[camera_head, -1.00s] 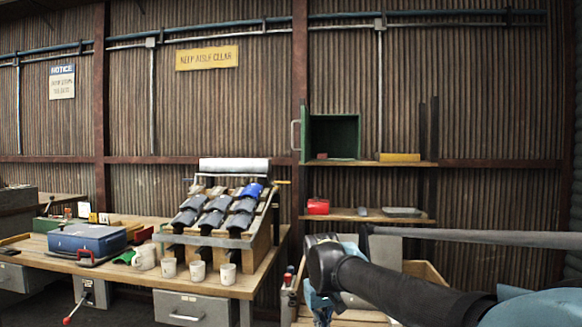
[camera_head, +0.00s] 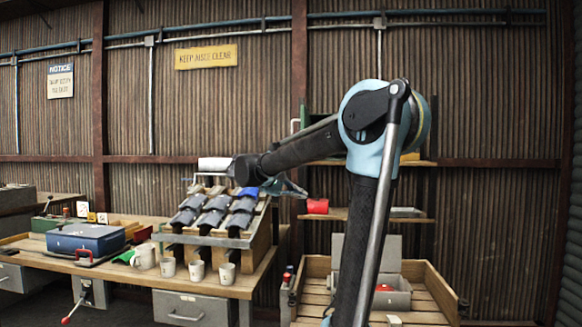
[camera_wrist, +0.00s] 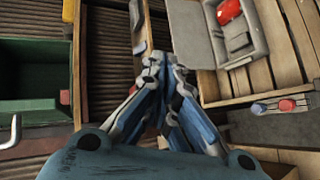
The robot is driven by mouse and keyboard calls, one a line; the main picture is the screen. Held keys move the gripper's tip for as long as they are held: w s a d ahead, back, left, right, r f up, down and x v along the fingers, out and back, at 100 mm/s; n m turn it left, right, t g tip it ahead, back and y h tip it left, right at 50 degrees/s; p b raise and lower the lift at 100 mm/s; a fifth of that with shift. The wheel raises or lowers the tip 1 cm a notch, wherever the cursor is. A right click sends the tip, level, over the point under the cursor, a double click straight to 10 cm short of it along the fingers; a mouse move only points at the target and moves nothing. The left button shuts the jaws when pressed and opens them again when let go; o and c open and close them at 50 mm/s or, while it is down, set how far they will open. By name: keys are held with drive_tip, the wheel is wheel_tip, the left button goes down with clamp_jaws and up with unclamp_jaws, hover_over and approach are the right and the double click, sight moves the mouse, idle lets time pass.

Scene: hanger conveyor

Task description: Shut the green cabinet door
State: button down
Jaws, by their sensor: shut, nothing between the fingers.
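The green cabinet (camera_wrist: 30,108) shows at the left of the wrist view, with its dark inside exposed, so it stands open. In the head view my arm hides most of it; only the narrow edge of the green door (camera_head: 303,115) and its pale handle (camera_head: 294,126) show. A pale handle (camera_wrist: 12,132) is also at the lower left of the wrist view. My gripper (camera_wrist: 165,68) is shut and empty, to one side of the cabinet and apart from it. In the head view my gripper (camera_head: 290,187) is below the door, partly hard to make out.
A lower shelf (camera_head: 338,214) holds a red object (camera_head: 318,206). A wooden crate (camera_head: 440,292) with a grey box stands below. The workbench (camera_head: 262,270) carries a rack of dark rolls, white mugs and a blue case (camera_head: 86,238). Wall space left of the door is clear.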

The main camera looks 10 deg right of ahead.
drive_tip(key=w+a+r+t+h, duration=0.3)
drive_tip(key=w+a+r+h, duration=0.1)
drive_tip(key=w+a+r, duration=0.75)
drive_tip(key=w+d+f, duration=0.1)
drive_tip(key=d, duration=1)
drive_tip(key=shift+w+n, duration=0.3)
drive_tip(key=shift+w, duration=0.1)
